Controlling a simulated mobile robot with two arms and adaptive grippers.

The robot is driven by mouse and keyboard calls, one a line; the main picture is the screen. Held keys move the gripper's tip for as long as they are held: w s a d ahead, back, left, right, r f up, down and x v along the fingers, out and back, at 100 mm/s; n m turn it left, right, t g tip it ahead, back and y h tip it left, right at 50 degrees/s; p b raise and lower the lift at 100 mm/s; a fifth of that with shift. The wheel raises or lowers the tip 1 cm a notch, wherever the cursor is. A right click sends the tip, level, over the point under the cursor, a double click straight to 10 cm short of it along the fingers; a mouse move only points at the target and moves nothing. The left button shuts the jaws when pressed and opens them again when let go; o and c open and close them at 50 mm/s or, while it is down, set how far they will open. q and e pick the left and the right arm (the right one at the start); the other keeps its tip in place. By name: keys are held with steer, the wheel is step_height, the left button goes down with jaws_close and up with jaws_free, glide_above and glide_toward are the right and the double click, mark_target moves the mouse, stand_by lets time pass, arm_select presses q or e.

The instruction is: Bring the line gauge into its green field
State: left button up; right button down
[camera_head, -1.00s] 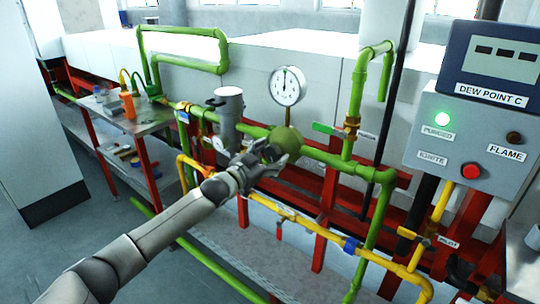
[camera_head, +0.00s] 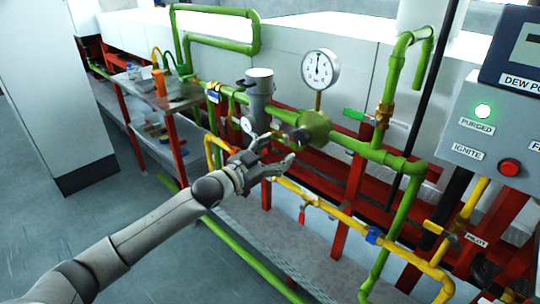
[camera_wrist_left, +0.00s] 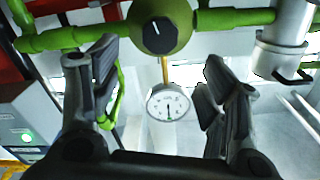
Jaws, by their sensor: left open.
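The line gauge (camera_head: 320,68) is a round white dial on a stem above a green regulator (camera_head: 316,124). Its needle points nearly straight up in the head view. In the left wrist view the gauge (camera_wrist_left: 169,103) appears upside down, with a small green mark near the needle's tip; the needle's exact place against it is too small to tell. The regulator's black knob (camera_head: 300,136) faces me and shows a white pointer line in the wrist view (camera_wrist_left: 157,30). My left gripper (camera_head: 281,150) is open and empty, in front of the knob and apart from it. My right gripper is not in view.
Green pipes (camera_head: 375,150) run along the red frame, with yellow pipes (camera_head: 330,210) below. A grey cylinder (camera_head: 260,95) stands left of the regulator. A control box (camera_head: 485,135) with a lit green lamp is at right. Open floor lies at left.

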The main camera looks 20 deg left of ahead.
arm_select(q)
steer(key=shift+v, duration=0.95)
steer(key=s+a+f+n+g+y, duration=0.1)
steer(key=a+f+n+g+y, duration=0.25)
steer(key=f, duration=1.55)
steer(key=s+a+f+g+y, duration=0.1)
steer(key=s+f, duration=0.3)
steer(key=f, duration=0.4)
steer(key=s+a+f+n+g+y, duration=0.1)
steer(key=s+f, duration=0.3)
steer(key=f, duration=0.3)
steer(key=s+a+f+g, duration=0.1)
steer(key=s+f, duration=0.3)
steer(key=f, duration=0.4)
steer(key=s+d+f+g, duration=0.3)
steer(key=s+f, duration=0.8)
steer(key=s, duration=0.5)
steer(key=s+d+f+g, duration=0.35)
steer(key=s+f, duration=0.65)
steer(key=s, duration=0.5)
steer(key=s+d+f+g, duration=0.1)
steer(key=s, duration=0.5)
steer(key=s+d+f+g, duration=0.2)
steer(key=s, duration=0.5)
steer(key=shift+s+d+n+y, duration=0.3)
steer(key=shift+d+n+y, duration=0.05)
